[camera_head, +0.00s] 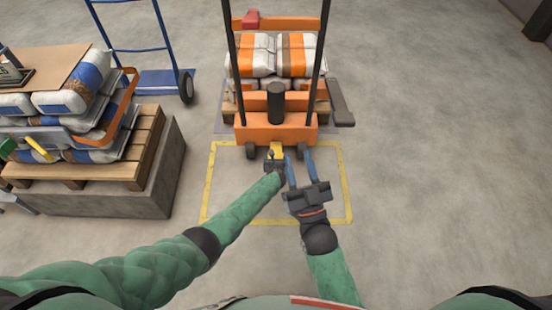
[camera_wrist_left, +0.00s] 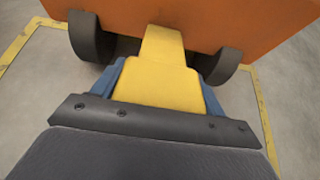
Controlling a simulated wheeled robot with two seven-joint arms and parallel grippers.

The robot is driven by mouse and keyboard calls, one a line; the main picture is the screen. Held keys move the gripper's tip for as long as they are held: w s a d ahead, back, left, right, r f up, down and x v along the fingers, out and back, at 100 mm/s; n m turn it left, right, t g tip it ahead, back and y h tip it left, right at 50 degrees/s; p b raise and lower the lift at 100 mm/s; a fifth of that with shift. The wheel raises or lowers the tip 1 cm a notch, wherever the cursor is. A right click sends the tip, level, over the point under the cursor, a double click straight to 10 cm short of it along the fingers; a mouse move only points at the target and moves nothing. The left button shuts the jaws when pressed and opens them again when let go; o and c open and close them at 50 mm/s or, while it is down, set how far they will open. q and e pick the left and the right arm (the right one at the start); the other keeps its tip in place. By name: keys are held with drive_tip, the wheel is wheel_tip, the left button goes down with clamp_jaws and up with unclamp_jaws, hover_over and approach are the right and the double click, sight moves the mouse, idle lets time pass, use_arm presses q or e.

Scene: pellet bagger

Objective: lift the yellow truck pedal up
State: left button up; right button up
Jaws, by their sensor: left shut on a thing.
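The yellow pedal (camera_head: 277,151) sticks out low at the near side of the orange stacker truck (camera_head: 276,134), between its two dark wheels. In the left wrist view the pedal (camera_wrist_left: 162,75) lies between the blue fingers of my left gripper (camera_wrist_left: 158,85), which is shut on it. In the head view my left gripper (camera_head: 275,159) is at the pedal, and its fingers are mostly hidden. My right gripper (camera_head: 300,168) is just to the right, with its two blue fingers apart, empty, pointing towards the truck.
Bags (camera_head: 278,55) lie on a pallet beyond the truck's mast. A pallet (camera_head: 140,150) of sacks stands on a grey block (camera_head: 172,175) at left, near a blue hand truck (camera_head: 155,80). A yellow floor outline (camera_head: 348,185) surrounds my grippers. The floor at right is clear.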

use_arm(q)
drive_tip(key=shift+w+r, duration=0.15)
drive_tip(key=shift+r, duration=0.05)
drive_tip(key=o, duration=1.4)
drive_tip(key=shift+f, duration=0.1)
drive_tip(key=shift+p+v, duration=0.55)
drive_tip(key=shift+v, duration=0.45)
drive_tip(key=shift+p+v, duration=0.5)
drive_tip(key=shift+v, duration=0.4)
use_arm(e)
wheel_tip(320, 180, down, 23)
drive_tip(key=s+g+h, duration=0.2)
drive_tip(key=g, duration=0.6)
use_arm(q)
drive_tip(key=shift+p+v, duration=0.45)
drive_tip(key=shift+v, duration=0.35)
drive_tip(key=shift+p+v, duration=0.55)
drive_tip(key=shift+v, duration=0.7)
use_arm(e)
drive_tip(key=s+f+g, duration=0.4)
drive_tip(key=s+f, duration=0.2)
drive_tip(key=f, duration=0.3)
drive_tip(key=s+f+g+h, duration=0.1)
drive_tip(key=s+f+g, duration=0.3)
drive_tip(key=f, duration=0.6)
drive_tip(key=shift+s+d+f, duration=0.2)
drive_tip(key=shift+s+d, duration=0.1)
drive_tip(key=shift+s, duration=1.05)
